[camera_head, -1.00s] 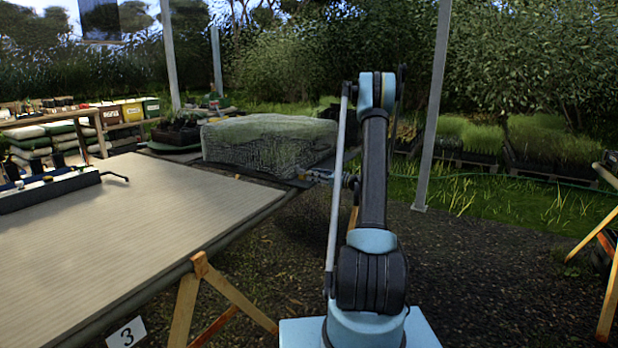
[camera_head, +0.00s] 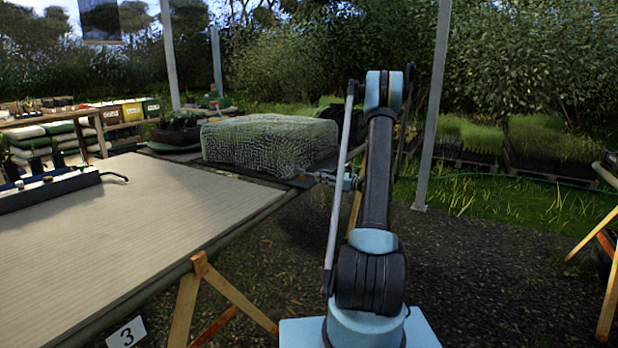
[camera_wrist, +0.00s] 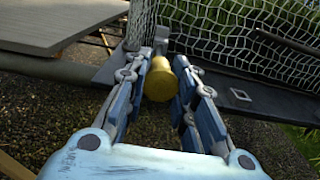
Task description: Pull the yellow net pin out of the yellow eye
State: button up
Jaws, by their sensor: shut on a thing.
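My gripper (camera_wrist: 165,72) is shut on the yellow net pin (camera_wrist: 159,80), whose thick round yellow end sits between the fingertips in the wrist view. The pin's shaft is not clear to see. The white net (camera_wrist: 225,35) hangs just behind the fingertips. In the head view my gripper (camera_head: 322,178) is small, at the right end of the netted block (camera_head: 270,145); the pin is too small to make out there.
A wide pale table (camera_head: 150,215) fills the left, with a long dark rack (camera_head: 50,188) on it. A metal post (camera_head: 431,120) stands right of my arm. Trestle legs (camera_head: 188,305) stand below the table. Dark open ground lies to the right.

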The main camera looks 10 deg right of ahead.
jog(key=shift+v, duration=2.1)
